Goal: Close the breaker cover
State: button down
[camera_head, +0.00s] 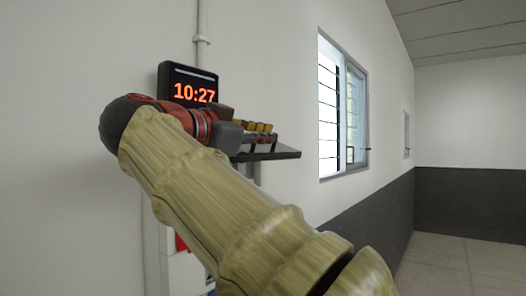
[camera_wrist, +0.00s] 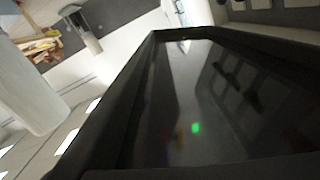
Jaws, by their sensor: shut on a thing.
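The breaker cover (camera_head: 268,155) shows in the head view as a thin dark panel standing out from the wall, roughly level. In the wrist view a black-framed, dark glossy panel (camera_wrist: 200,110) with a small green glow fills the middle and right; it looks like the cover seen very close. My gripper (camera_head: 262,134) is at the panel's upper side, shut on the cover. The exact contact is small in the head view, and the fingers do not show clearly in the wrist view. My arm hides most of what lies below the cover.
A black digital clock (camera_head: 190,86) reading 10:27 hangs on the wall just above my wrist, with a conduit (camera_head: 202,35) rising above it. A red item (camera_head: 181,243) shows partly behind my arm. A barred window (camera_head: 342,105) is to the right. The floor (camera_head: 460,262) at right is clear.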

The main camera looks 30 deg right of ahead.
aim_at(263, 152)
notch_tip(263, 152, down, 3)
jog(key=m+b, duration=0.2)
jog(key=b, duration=0.2)
jog(key=shift+w, duration=0.15)
jog(key=f+m+b, duration=0.1)
jog(key=b, duration=0.1)
jog(key=f+m+b, duration=0.1)
jog(key=b, duration=0.1)
jog(key=shift+w+a, duration=0.15)
jog(key=shift+w, duration=0.1)
jog(key=shift+w+a+f+m+b, duration=0.1)
jog(key=shift+w+f+m+b, duration=0.15)
jog(key=shift+f+m+b, duration=0.4)
jog(key=shift+w+a+f+m+b, duration=0.1)
jog(key=shift+w+f+m+b, duration=0.15)
jog(key=shift+m+b, duration=0.65)
jog(key=shift+w+a+f+m+b, duration=0.1)
jog(key=shift+w+f+m+b, duration=0.25)
jog(key=shift+b, duration=0.8)
jog(key=shift+s+f, duration=0.1)
jog(key=c, duration=2)
grip_release()
jog(key=shift+o, duration=0.2)
jog(key=shift+a, duration=0.1)
